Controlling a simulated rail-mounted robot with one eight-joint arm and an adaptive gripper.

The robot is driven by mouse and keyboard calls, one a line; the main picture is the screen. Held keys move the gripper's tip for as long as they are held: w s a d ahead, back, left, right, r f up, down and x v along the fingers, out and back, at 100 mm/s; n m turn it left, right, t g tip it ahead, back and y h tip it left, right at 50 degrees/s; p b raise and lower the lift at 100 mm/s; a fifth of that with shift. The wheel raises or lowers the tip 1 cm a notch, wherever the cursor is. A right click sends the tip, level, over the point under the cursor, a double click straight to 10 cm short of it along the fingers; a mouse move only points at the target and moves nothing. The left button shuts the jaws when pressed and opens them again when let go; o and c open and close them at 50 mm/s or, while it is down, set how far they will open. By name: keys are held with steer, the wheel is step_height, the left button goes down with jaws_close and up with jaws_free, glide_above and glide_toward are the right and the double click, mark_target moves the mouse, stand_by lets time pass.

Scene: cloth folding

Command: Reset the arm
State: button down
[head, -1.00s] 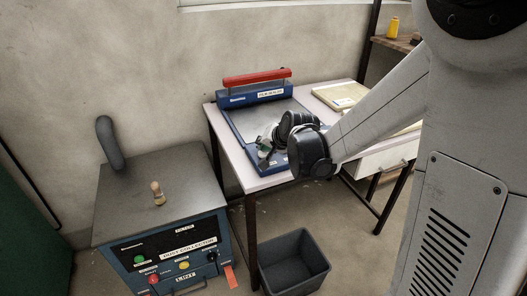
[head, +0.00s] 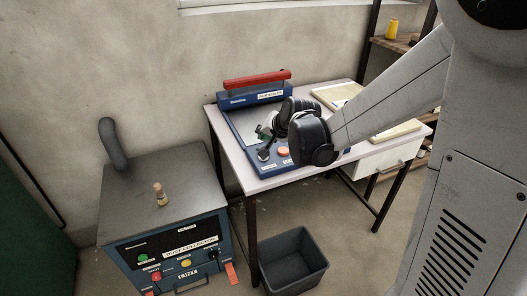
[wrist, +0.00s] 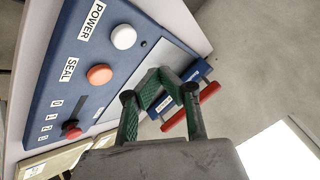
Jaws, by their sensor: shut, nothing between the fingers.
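My gripper (head: 263,143) is above the front part of the blue sealing machine on the white table in the head view. In the wrist view its green fingers (wrist: 155,97) come together at the tips, shut and empty. The blue sealing machine (head: 232,122) has a red handle bar (head: 257,79) at its back. In the wrist view its blue panel (wrist: 75,60) shows a white button, an orange button and a red knob. My arm and wrist hide part of the machine in the head view.
A blue and grey dust collector box (head: 130,200) with a small wooden-looking piece (head: 160,195) on top stands at the left. A dark bin (head: 293,262) sits on the floor. Pale boards (head: 335,95) lie on the table's right side. Air above the table's left is free.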

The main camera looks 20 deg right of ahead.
steer(key=shift+r, duration=0.3)
steer(key=shift+s+r, duration=0.15)
steer(key=shift+s, duration=0.1)
steer(key=s+r+n+g+h, duration=0.1)
steer(key=s+r+n, duration=0.2)
steer(key=s, duration=1.2)
steer(key=s+r+n+g+h, duration=0.1)
steer(key=s+r+n, duration=0.2)
steer(key=s, duration=1.2)
steer(key=shift+s+r, duration=0.2)
steer(key=shift+r, duration=0.35)
